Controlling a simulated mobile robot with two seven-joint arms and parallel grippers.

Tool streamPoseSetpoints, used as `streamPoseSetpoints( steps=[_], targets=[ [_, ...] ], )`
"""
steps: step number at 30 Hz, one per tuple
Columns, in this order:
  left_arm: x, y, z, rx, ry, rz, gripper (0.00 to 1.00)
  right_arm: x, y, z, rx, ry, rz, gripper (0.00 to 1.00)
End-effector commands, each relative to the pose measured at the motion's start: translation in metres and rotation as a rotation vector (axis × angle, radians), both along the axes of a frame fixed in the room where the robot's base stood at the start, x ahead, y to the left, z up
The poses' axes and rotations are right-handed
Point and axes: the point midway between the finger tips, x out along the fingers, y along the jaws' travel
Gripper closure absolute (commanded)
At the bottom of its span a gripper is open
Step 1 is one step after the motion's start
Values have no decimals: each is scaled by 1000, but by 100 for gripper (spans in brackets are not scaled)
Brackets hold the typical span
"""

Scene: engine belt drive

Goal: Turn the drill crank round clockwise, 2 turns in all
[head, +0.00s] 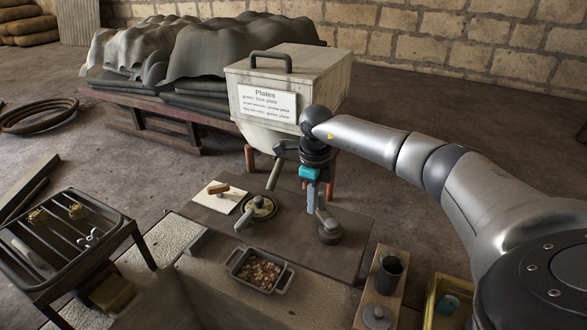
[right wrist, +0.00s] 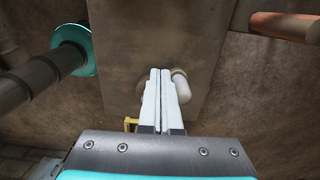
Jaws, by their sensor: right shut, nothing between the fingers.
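My right gripper (head: 311,210) reaches down from the right arm over the dark board (head: 218,228). Its two pale fingers (right wrist: 160,72) are together with nothing between them. A dark round piece with a pale grey arm (head: 329,234) stands on the board just below and right of the fingertips; it may be the drill crank. In the right wrist view a pale rounded peg (right wrist: 181,86) stands just right of the fingers, and whether they touch cannot be told. A second round piece with a grey handle (head: 243,221) sits further left on the board. My left gripper is not seen.
The wooden Plates box (head: 320,80) stands behind the gripper. A metal pan of small pieces (head: 262,272) is in front. A wooden stand with a dark cup (head: 389,272) is at front right. A slatted rack (head: 65,240) is at left.

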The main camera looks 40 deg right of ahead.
Motion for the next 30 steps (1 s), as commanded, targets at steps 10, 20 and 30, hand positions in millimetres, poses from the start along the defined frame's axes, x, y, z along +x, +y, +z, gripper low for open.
streamPoseSetpoints(
  steps=[10,20,30],
  targets=[
    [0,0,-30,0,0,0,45,-8,-52,-2,-1,0,-3,100],
    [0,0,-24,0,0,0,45,-53,-75,3,-5,4,1,100],
    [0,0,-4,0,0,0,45,-96,-53,2,-2,4,4,100]
  ],
)
